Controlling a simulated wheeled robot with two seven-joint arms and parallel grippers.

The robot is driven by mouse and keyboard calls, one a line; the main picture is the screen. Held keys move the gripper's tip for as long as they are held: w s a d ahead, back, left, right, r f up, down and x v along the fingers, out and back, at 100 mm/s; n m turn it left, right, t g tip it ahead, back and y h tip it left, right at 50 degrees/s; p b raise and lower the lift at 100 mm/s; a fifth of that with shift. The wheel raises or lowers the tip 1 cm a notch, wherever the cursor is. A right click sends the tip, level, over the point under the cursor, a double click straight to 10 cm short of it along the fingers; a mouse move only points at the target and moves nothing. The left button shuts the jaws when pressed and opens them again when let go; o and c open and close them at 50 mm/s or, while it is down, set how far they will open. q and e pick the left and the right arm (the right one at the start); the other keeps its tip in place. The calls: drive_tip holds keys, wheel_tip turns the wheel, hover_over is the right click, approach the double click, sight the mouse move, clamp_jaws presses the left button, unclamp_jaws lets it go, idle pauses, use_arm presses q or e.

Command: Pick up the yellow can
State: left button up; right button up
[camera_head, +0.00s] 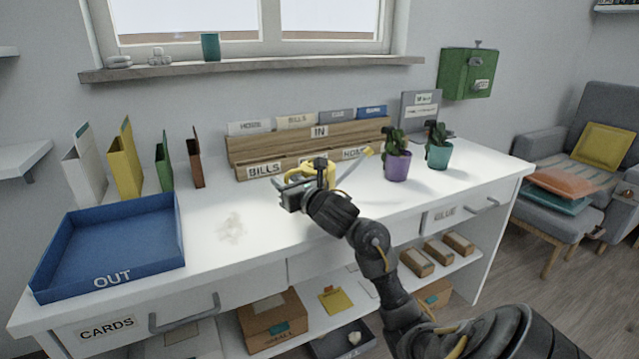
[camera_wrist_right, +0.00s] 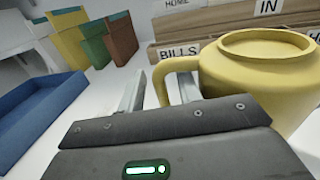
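The yellow can (camera_head: 331,174) is a watering can with a loop handle. It stands on the white desk in front of the wooden file rack, partly hidden by my right gripper (camera_head: 293,190) in the head view. In the right wrist view, its round body (camera_wrist_right: 262,75) fills the right side and its handle (camera_wrist_right: 176,65) reaches left. My right gripper (camera_wrist_right: 158,92) is open, with one finger on each side of the handle's outer part. A gap shows between the handle and the left finger. My left gripper is in neither view.
The wooden file rack (camera_head: 275,145) stands close behind the can. Two potted plants, in a purple pot (camera_head: 397,167) and a teal pot (camera_head: 438,155), stand to the right. A blue OUT tray (camera_head: 120,277) is at left. The desk between tray and can is clear except a pale smudge.

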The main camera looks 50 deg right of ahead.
clamp_jaws()
drive_tip(key=shift+r, duration=0.2)
idle(0.4)
